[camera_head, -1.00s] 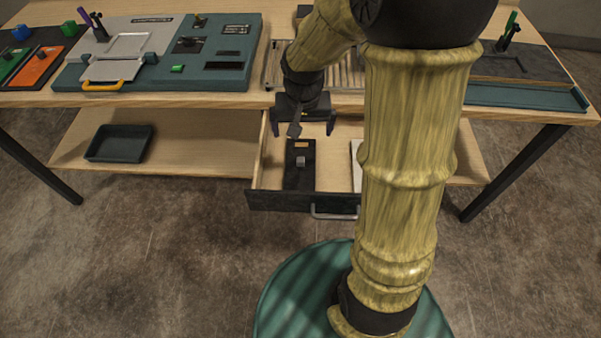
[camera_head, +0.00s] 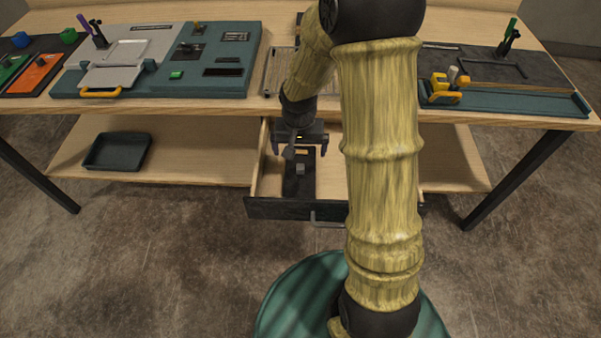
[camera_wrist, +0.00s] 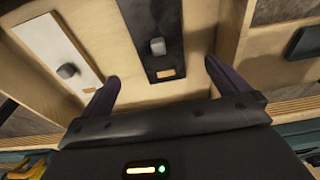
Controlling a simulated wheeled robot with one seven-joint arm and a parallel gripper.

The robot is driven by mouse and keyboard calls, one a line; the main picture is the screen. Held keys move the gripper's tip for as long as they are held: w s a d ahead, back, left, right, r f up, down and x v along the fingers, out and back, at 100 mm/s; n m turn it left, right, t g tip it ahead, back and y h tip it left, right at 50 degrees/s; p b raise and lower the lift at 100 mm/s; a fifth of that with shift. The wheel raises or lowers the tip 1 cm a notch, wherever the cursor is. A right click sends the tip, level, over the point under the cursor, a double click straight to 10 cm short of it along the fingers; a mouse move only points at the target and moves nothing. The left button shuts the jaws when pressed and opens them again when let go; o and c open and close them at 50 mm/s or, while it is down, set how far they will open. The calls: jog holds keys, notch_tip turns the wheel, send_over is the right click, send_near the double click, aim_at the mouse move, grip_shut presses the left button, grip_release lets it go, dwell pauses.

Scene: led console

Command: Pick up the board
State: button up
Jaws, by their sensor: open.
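A black board (camera_head: 299,183) with a grey knob and a small copper-coloured label lies in the open drawer (camera_head: 262,207). In the wrist view the black board (camera_wrist: 148,22) runs up from between the fingers, with its knob (camera_wrist: 157,46) a little beyond the fingertips. A pale board (camera_wrist: 48,42) with a dark knob lies to its left in that view. My gripper (camera_head: 300,151) is open and empty, pointing down over the far end of the black board. In the wrist view the fingers of my gripper (camera_wrist: 160,70) stand on either side of the board's label end, apart from it.
The drawer's wooden walls enclose the boards, and the tabletop (camera_head: 200,103) overhangs its back. A dark tray (camera_head: 117,151) sits on the lower shelf at the left. A teal console (camera_head: 225,80) and a yellow-handled item (camera_head: 443,88) are on the tabletop.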

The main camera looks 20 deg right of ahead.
aim_at(300, 166)
jog(key=f, duration=0.4)
jog(key=shift+w+d+f, duration=0.1)
jog(key=shift+w+f, duration=0.05)
jog(key=shift+w, duration=0.15)
jog(key=shift+f, duration=0.1)
jog(key=f, duration=0.5)
jog(key=shift+w+d, duration=0.15)
jog(key=shift+w, duration=0.05)
jog(key=shift+c, duration=0.4)
jog(key=c, duration=1)
jog(key=shift+o, duration=0.2)
jog(key=shift+r, duration=0.15)
